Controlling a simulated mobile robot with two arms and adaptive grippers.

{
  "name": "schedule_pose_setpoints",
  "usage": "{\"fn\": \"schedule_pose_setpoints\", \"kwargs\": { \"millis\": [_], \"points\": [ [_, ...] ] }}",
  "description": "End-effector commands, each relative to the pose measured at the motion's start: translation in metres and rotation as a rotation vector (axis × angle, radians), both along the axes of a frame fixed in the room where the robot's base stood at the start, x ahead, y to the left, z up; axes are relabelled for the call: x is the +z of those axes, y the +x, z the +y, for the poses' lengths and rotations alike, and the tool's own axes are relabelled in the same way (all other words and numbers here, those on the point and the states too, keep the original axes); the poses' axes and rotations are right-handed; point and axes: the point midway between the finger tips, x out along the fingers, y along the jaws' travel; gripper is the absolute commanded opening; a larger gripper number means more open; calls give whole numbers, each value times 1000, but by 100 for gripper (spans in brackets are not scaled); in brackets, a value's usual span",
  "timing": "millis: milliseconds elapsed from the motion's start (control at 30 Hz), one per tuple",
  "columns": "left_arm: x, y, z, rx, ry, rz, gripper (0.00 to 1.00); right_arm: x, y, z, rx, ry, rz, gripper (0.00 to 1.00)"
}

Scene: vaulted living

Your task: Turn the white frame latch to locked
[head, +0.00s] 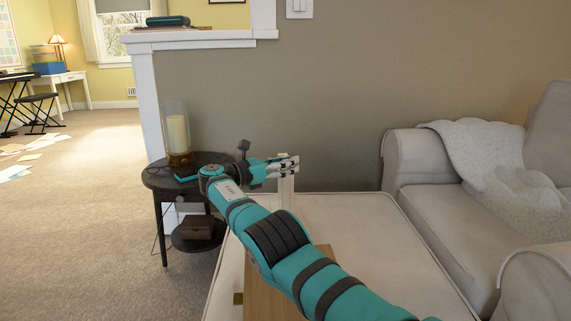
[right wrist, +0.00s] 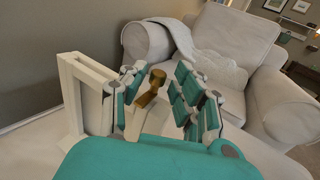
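The white frame (head: 286,193) stands upright on the ottoman, partly hidden behind my right gripper in the head view. In the right wrist view the white frame (right wrist: 75,95) is at the left, with a brass latch handle (right wrist: 149,92) on a pale block to its right. My right gripper (head: 287,165) is at the frame's top. In the right wrist view my right gripper (right wrist: 160,82) has its fingers apart, with the brass handle between them, nearer the left finger. Contact with the handle cannot be told. My left gripper is not in view.
The ottoman (head: 370,235) carries a wooden board (head: 275,293) under my right arm. A dark round side table (head: 160,182) with a candle holder (head: 177,135) stands left. A grey armchair (head: 430,195) with a white throw is right. Carpet at left is mostly free.

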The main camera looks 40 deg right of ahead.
Motion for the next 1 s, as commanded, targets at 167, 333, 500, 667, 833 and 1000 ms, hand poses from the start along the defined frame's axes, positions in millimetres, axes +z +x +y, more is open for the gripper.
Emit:
{"fn": "schedule_pose_setpoints", "kwargs": {
  "millis": [167, 333, 500, 667, 833, 1000],
  "points": [
    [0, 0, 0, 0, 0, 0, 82, 0, 0, 0, 2, 0, -1, 39],
    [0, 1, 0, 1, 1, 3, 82, 3, 1, 0, 2, 0, -3, 39],
    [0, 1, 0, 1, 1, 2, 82, 24, 1, 0, 2, -3, -7, 39],
    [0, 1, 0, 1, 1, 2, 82, 56, 0, 0, 2, -2, -6, 39],
    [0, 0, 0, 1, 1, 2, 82, 85, 0, 0, 1, 0, -2, 39],
    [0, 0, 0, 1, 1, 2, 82, 99, 0, 0, 0, -1, -1, 39]
  ]
}}
